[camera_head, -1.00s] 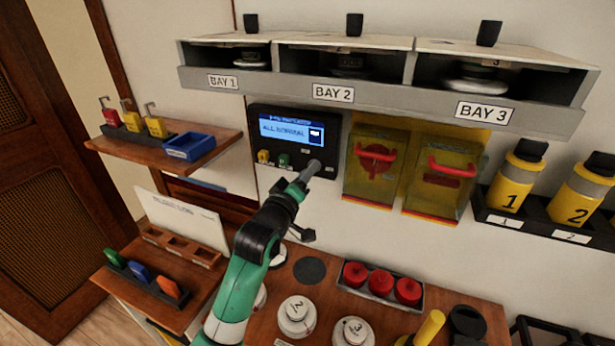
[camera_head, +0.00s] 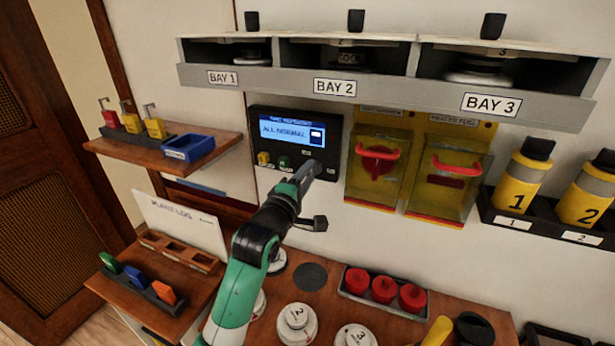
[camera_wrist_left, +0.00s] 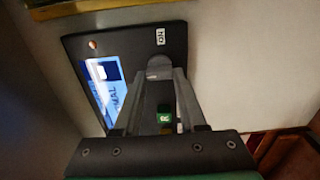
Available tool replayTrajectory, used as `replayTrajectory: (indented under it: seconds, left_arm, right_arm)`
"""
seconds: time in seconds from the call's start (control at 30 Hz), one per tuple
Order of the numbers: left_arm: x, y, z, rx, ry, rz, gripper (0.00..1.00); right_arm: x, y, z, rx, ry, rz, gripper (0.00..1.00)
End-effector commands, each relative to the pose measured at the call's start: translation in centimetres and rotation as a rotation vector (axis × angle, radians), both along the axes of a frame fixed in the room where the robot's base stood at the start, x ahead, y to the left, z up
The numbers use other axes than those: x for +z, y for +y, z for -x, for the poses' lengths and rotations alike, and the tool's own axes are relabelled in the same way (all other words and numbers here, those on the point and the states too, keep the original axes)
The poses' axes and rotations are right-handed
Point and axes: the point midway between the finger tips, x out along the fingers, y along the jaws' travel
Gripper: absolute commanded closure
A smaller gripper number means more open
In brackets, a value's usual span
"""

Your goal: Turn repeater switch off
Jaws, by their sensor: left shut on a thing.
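The dark wall panel (camera_head: 334,150) has a lit blue screen (camera_head: 288,133) reading "ALL NORMAL", with a yellow and a green control (camera_head: 284,162) below it. My left gripper (camera_head: 312,168) is at the panel's lower right, pointing into its face. In the left wrist view its fingers (camera_wrist_left: 160,76) are closed on the two sides of a small grey rounded knob (camera_wrist_left: 159,66), which appears to be the repeater switch. A small white label (camera_wrist_left: 160,37) sits beside the knob. In the head view the fingers hide the knob, and its setting cannot be read. My right gripper is not in view.
Clear covers with red handles (camera_head: 378,152) hang just right of the panel. The bay shelf (camera_head: 390,100) juts out above. A wooden shelf (camera_head: 160,147) with a blue tray (camera_head: 188,148) is at left. The worktop below holds red knobs (camera_head: 384,289) and numbered white discs (camera_head: 297,322).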

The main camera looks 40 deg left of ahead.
Motion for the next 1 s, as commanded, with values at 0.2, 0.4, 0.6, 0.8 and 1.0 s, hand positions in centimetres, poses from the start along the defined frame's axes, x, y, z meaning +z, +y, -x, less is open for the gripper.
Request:
replayTrajectory:
  seconds: [0.2,0.4,0.6,0.8,1.0]
  left_arm:
    - [0.0,-0.01,0.0,0.0,-0.006,0.016,1.0]
    - [0.01,-0.02,-0.01,0.0,-0.006,0.017,1.0]
    - [0.01,-0.02,-0.01,0.0,-0.006,0.016,0.38]
    - [0.01,-0.01,0.0,0.0,-0.006,0.015,0.29]
    - [-0.05,-0.11,0.26,0.0,-0.005,0.014,0.29]
  right_arm:
    - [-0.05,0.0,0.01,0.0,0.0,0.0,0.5]
    - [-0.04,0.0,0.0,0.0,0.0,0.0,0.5]
    - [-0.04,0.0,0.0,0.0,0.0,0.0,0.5]
    - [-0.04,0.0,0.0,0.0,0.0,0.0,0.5]
    - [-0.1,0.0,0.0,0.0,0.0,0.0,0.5]
